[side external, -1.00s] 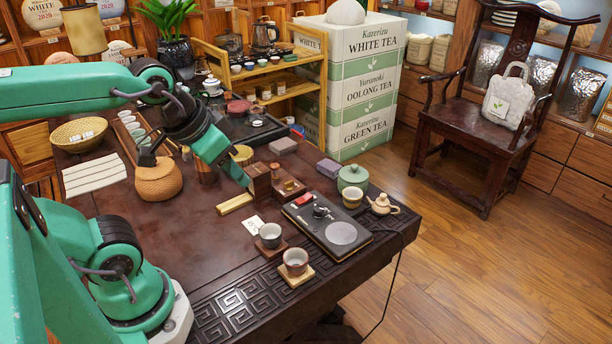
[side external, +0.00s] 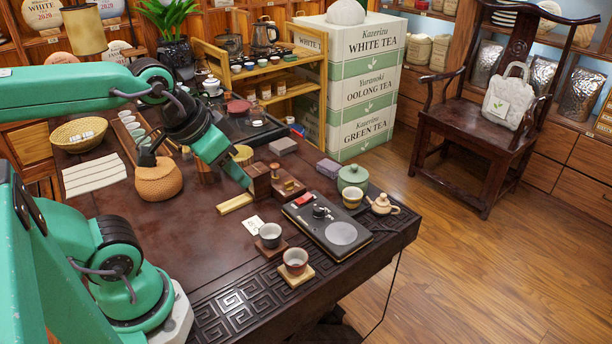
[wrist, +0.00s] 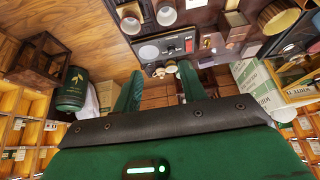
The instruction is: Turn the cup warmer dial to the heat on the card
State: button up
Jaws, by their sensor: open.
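The cup warmer (side external: 358,245) is a flat black unit with a round pale plate, near the table's right edge. In the side view my gripper (side external: 246,182) is left of the warmer, apart from the dial.
A green lidded jar (side external: 352,177), pale cup (side external: 353,197) and teapot (side external: 382,205) stand beyond.

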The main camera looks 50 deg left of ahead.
jog(key=shift+o, duration=0.2)
jog(key=shift+w+r+m, duration=0.1)
jog(key=shift+w+m, duration=0.3)
jog(key=shift+w, duration=0.3)
jog(key=m+g, duration=0.6)
jog(key=m, duration=0.6)
send_over(319, 208)
jog(key=shift+f, duration=6.85)
jog(key=shift+f, duration=3.9)
jog(key=c, duration=1)
